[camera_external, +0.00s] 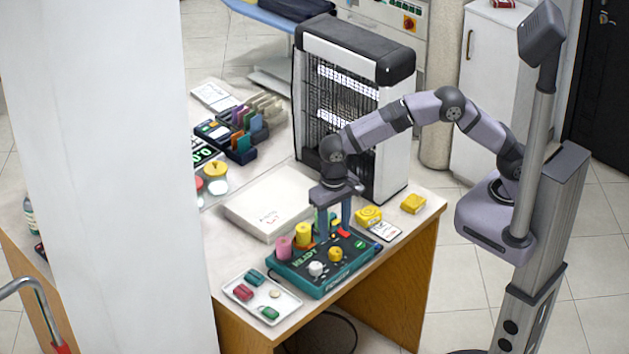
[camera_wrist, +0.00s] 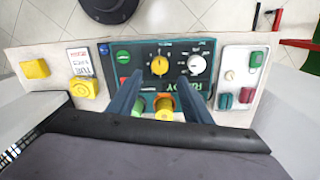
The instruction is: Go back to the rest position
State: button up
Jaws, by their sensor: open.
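My gripper (camera_external: 335,222) is open, its two blue-grey fingers pointing down over the back part of the teal control box (camera_external: 300,283). In the wrist view the fingers of my gripper (camera_wrist: 158,88) stand apart, with the box between and beyond them. I see nothing held in them. A yellow spool (camera_wrist: 164,108) and a green spool (camera_wrist: 138,106) show between the fingers in that view; I cannot tell their exact distance from the fingers. A pink spool (camera_external: 283,248) stands at the box's left. My arm reaches in from the right, bent high, and is not folded.
A white tray (camera_external: 287,311) with red and green pieces lies front left. Yellow blocks (camera_external: 413,203) and a card (camera_external: 385,231) lie right of the box. A flat white box (camera_external: 255,218) and a tall heater (camera_external: 350,90) stand behind. A white pillar (camera_external: 120,180) hides the left side.

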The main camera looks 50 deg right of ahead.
dwell(0.3)
jog(key=w+d+r, duration=0.1)
jog(key=w+d, duration=0.1)
jog(key=d, duration=0.9)
jog(key=w+d+r, duration=0.1)
jog(key=w+d, duration=0.1)
jog(key=d, duration=1)
jog(key=s+d+f+n, duration=0.1)
jog(key=s+d, duration=0.5)
jog(key=d, duration=0.2)
jog(key=s+d+f+n, duration=0.1)
jog(key=s+d, duration=0.5)
jog(key=d, duration=0.2)
jog(key=shift+d+f, duration=0.4)
